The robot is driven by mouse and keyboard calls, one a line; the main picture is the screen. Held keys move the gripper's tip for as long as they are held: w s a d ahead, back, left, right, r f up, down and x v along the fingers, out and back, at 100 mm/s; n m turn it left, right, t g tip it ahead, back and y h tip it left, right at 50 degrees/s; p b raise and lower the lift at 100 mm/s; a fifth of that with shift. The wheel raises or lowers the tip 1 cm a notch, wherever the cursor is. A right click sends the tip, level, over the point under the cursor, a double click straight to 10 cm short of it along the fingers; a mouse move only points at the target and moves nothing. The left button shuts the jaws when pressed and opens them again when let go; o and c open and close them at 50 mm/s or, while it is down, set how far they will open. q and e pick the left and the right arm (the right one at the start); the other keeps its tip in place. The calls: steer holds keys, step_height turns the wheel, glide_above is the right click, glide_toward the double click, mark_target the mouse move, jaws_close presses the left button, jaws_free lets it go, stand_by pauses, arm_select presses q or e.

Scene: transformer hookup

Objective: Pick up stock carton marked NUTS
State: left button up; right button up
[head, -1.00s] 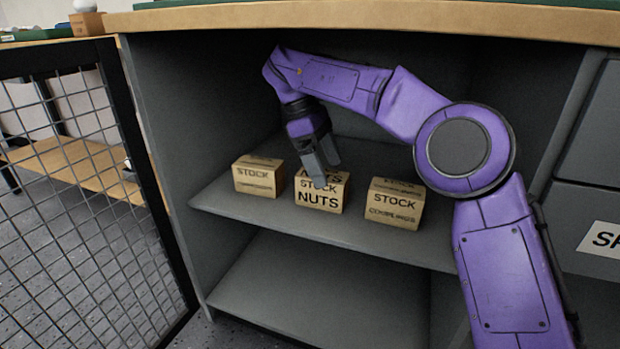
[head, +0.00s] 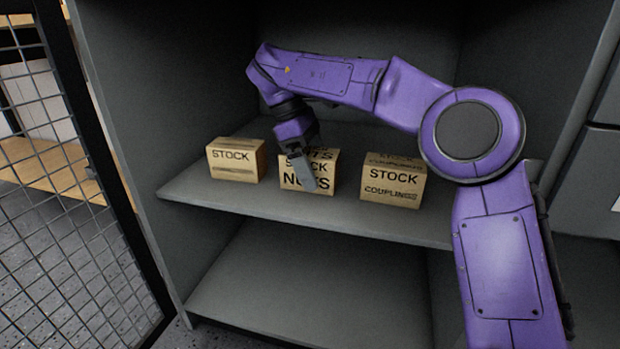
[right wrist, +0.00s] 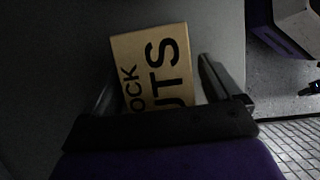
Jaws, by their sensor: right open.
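The stock carton marked NUTS (head: 325,182) is the middle of three cartons on the cabinet's upper shelf. My right gripper (head: 305,178) reaches in from above and in front of it, and a finger covers part of its lettering. In the right wrist view the NUTS carton (right wrist: 158,65) lies between and beyond the two spread fingers of my right gripper (right wrist: 160,85). The jaws are open and not closed on the carton. I cannot tell whether a finger touches it. My left gripper is not in view.
The shelf (head: 205,198) has a front edge; the lower shelf (head: 310,295) is empty. A mesh door (head: 65,190) stands open at the left.

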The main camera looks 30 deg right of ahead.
steer(key=shift+f, duration=0.2)
stand_by(0.4)
steer(key=c, duration=1.5)
steer(key=shift+r, duration=0.15)
